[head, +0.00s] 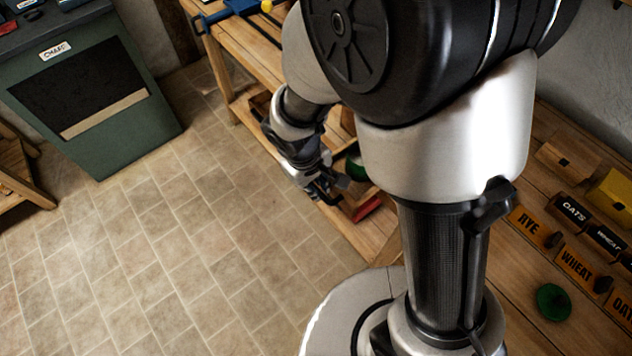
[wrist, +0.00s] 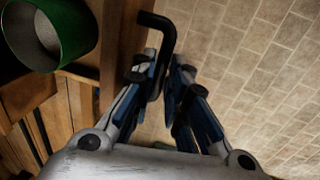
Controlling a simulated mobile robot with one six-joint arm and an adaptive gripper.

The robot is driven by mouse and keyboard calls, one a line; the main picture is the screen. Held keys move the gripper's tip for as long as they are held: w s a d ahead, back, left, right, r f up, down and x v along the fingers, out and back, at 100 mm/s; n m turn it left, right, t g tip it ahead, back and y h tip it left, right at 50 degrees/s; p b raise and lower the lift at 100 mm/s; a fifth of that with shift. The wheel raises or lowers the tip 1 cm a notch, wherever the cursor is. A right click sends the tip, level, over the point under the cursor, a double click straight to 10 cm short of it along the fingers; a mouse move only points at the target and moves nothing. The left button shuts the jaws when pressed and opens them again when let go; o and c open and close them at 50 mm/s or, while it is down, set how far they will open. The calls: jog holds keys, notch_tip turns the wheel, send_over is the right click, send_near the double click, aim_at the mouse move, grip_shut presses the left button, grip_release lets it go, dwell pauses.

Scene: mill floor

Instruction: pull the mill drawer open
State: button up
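In the wrist view a black bent handle (wrist: 168,35) stands out from a dark brown wooden front (wrist: 112,45), which I take to be the mill drawer. My gripper (wrist: 163,65) has its two blue-grey fingers on either side of the handle's bar. The bar lies close to the left finger, with a narrow gap to the right one; whether it touches is unclear. In the head view my gripper (head: 328,188) is low beside the wooden bench, and the drawer is mostly hidden behind my arm.
A green cup (wrist: 50,35) stands beside the wooden front. In the head view a red object (head: 367,208) lies near my gripper. Labelled bins (head: 577,268) and a green round item (head: 553,301) are on the right bench. Tiled floor (head: 170,230) is clear at left.

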jog(key=shift+o, duration=0.2)
notch_tip(320, 180, up, 12)
jog(key=s+a, duration=0.1)
jog(key=shift+s+a, duration=0.15)
jog(key=shift+a, duration=0.2)
dwell(0.3)
jog(key=s+d+r+m+t+y, duration=0.1)
jog(key=s+d+r+m+t, duration=0.2)
jog(key=s+d+r+m, duration=0.4)
jog(key=s+d+r, duration=0.3)
jog(key=s+d, duration=0.1)
jog(key=d, duration=0.3)
jog(key=shift+s+r+y, duration=0.2)
jog(key=shift+r+y, duration=0.1)
jog(key=shift+r, duration=0.1)
